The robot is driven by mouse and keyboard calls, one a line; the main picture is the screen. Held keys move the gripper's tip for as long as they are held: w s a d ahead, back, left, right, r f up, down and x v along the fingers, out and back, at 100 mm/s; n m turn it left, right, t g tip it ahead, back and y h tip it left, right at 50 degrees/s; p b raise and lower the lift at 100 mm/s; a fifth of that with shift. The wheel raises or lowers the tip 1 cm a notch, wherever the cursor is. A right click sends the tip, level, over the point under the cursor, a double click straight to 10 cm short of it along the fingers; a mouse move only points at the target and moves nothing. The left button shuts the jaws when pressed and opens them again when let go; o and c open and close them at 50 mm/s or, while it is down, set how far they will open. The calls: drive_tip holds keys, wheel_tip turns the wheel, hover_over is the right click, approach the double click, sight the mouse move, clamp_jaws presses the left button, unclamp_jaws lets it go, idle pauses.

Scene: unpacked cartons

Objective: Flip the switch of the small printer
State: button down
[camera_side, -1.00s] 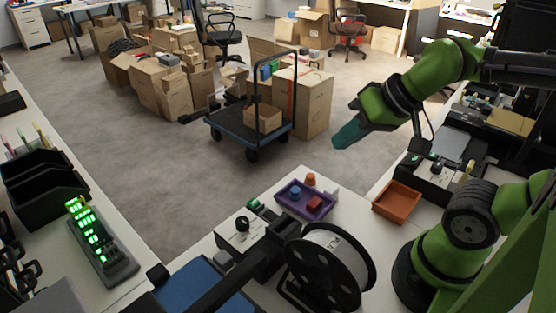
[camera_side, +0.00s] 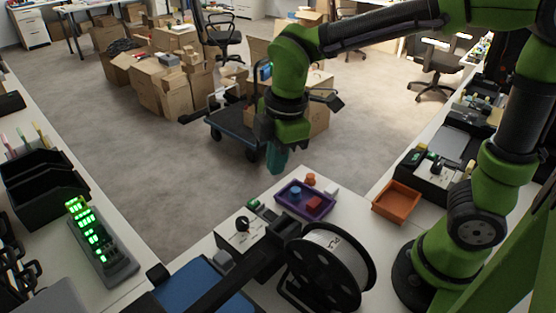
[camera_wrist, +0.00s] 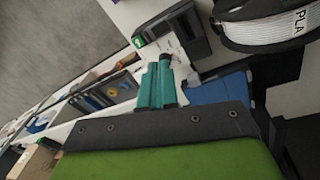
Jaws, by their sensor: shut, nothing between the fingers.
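The small printer stands at the front edge of the bench, with a blue bed (camera_side: 208,290) and a white control panel (camera_side: 238,238) carrying a black knob (camera_side: 242,223). A green switch (camera_side: 253,203) sits at the panel's far end; it also shows green in the wrist view (camera_wrist: 139,42). Which way the switch is tipped is too small to tell. My gripper (camera_side: 276,162) is shut and empty, its teal fingers pointing down. It hangs above and beyond the switch, apart from it. In the wrist view its fingers (camera_wrist: 160,85) cover part of the panel.
A white filament spool (camera_side: 325,262) stands right of the panel. A purple tray (camera_side: 318,212) with small coloured blocks lies just beyond, near the gripper. An orange tray (camera_side: 397,203) and another machine (camera_side: 432,172) stand on the right bench. Open floor (camera_side: 170,180) lies beyond.

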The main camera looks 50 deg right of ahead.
sight(269, 213)
drive_tip(key=n, duration=0.4)
drive_tip(key=shift+w+r, duration=0.25)
drive_tip(key=shift+r, duration=0.15)
drive_tip(key=f, duration=0.4)
drive_tip(key=w+f, duration=0.1)
drive_tip(key=f, duration=0.8)
drive_tip(key=shift+w, duration=0.25)
drive_tip(key=shift+w+f, duration=0.1)
drive_tip(key=shift+f, duration=0.35)
